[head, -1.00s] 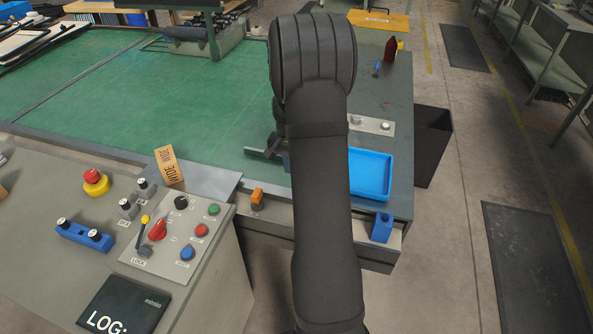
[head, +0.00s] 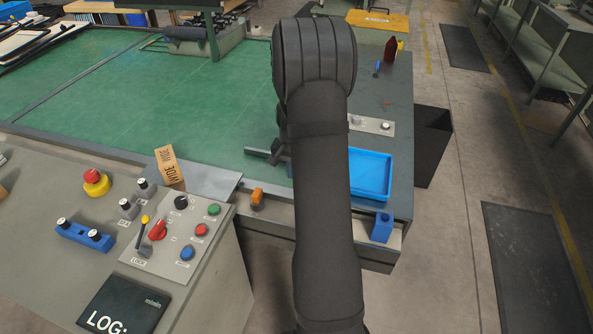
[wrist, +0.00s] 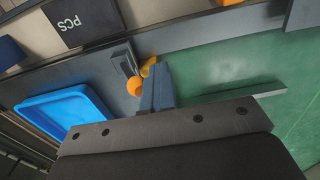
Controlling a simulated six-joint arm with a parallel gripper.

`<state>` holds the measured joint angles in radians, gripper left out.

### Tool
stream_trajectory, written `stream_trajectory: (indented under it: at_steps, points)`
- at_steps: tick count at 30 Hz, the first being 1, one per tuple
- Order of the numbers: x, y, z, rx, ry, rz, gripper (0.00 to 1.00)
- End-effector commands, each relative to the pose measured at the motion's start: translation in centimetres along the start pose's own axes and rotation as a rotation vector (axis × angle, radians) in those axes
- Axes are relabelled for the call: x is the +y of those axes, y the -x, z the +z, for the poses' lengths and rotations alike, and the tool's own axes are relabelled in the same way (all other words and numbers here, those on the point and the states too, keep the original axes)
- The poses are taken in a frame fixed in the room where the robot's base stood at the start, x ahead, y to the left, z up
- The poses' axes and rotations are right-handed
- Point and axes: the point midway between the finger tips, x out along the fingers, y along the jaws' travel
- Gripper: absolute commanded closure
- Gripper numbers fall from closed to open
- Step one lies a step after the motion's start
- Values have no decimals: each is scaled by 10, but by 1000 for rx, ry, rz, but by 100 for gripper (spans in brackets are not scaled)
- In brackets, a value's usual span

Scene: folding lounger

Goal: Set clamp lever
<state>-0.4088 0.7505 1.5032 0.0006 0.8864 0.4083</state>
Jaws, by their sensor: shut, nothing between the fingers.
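My gripper (wrist: 157,70) is shut and empty in the wrist view, its blue-grey fingers pointing away from the wide dark palm. Just left of the fingertips is a round orange knob (wrist: 134,86), with a yellow piece (wrist: 149,66) and a dark block (wrist: 124,60) close by. This looks like the clamp lever, but I cannot be sure. I cannot tell whether the fingers touch it. In the head view my arm hides most of the gripper and this knob. A flat grey bar (head: 262,155) shows left of my arm, and also in the wrist view (wrist: 255,92).
A blue tray (head: 370,174) lies right of my arm on the bench. A small orange part (head: 257,196) sits at the bench's front edge, and a blue block (head: 382,228) stands front right. The control panel (head: 180,265) is at left. The green mat (head: 120,90) is largely clear.

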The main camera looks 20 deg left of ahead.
Motion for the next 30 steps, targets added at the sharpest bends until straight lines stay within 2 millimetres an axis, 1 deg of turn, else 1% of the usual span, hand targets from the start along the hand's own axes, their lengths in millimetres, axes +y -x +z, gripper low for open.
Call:
stream_trajectory:
  at_steps: [12,25,30]
  points:
    - [15,5,0,-2,-1,2,100]
    - [17,6,0,-2,0,1,100]
    - [22,7,0,-2,-1,1,100]
